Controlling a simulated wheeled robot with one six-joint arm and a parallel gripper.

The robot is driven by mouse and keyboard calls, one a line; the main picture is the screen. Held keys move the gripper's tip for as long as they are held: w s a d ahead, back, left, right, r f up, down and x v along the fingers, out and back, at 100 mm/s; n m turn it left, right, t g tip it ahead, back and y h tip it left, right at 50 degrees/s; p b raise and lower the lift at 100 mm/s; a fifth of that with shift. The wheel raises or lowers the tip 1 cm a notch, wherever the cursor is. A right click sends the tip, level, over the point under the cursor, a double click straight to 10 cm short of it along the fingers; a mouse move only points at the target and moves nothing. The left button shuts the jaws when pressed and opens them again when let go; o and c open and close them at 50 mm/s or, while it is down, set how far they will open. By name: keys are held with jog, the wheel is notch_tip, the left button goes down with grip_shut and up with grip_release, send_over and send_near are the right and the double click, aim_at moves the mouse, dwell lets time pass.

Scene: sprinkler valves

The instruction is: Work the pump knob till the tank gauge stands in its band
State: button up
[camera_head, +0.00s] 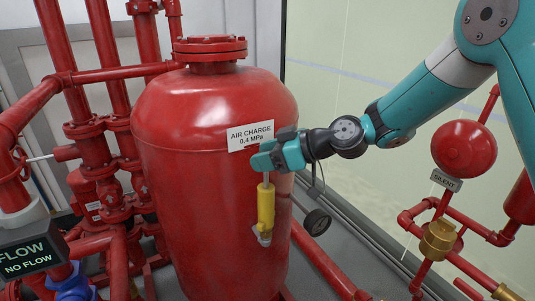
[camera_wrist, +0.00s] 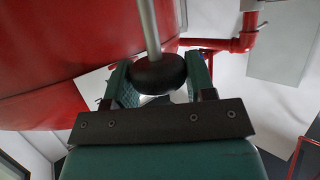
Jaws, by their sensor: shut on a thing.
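The red tank (camera_head: 190,200) stands mid-view in the head view, with a label reading "AIR CHARGE 0.4 MPa" (camera_head: 250,136). A yellow pump body (camera_head: 265,208) is mounted upright on its front, with a thin rod rising from its top. My gripper (camera_head: 265,160) is above the pump and hides the knob in the head view. In the wrist view the dark round pump knob (camera_wrist: 158,74) on its grey rod sits between my green fingers, which are shut on it. A black round gauge (camera_head: 317,222) hangs right of the pump; its face and needle cannot be read.
Red pipes (camera_head: 105,130) crowd the left side, with a "FLOW / NO FLOW" display (camera_head: 28,258) at lower left. A red bell (camera_head: 464,148) with a "SILENT" tag (camera_head: 446,180) and a brass valve (camera_head: 438,240) stand at the right. A pipe runs low right of the tank.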

aim_at(266, 187)
jog(key=shift+f+b, duration=1.85)
jog(key=shift+f, duration=0.05)
jog(key=shift+f+b, duration=0.65)
jog(key=shift+b, duration=0.1)
jog(key=shift+r+p, duration=0.9)
jog(key=shift+r, duration=1.7)
jog(key=o, duration=1)
jog(key=shift+f, duration=0.1)
jog(key=shift+d, duration=0.1)
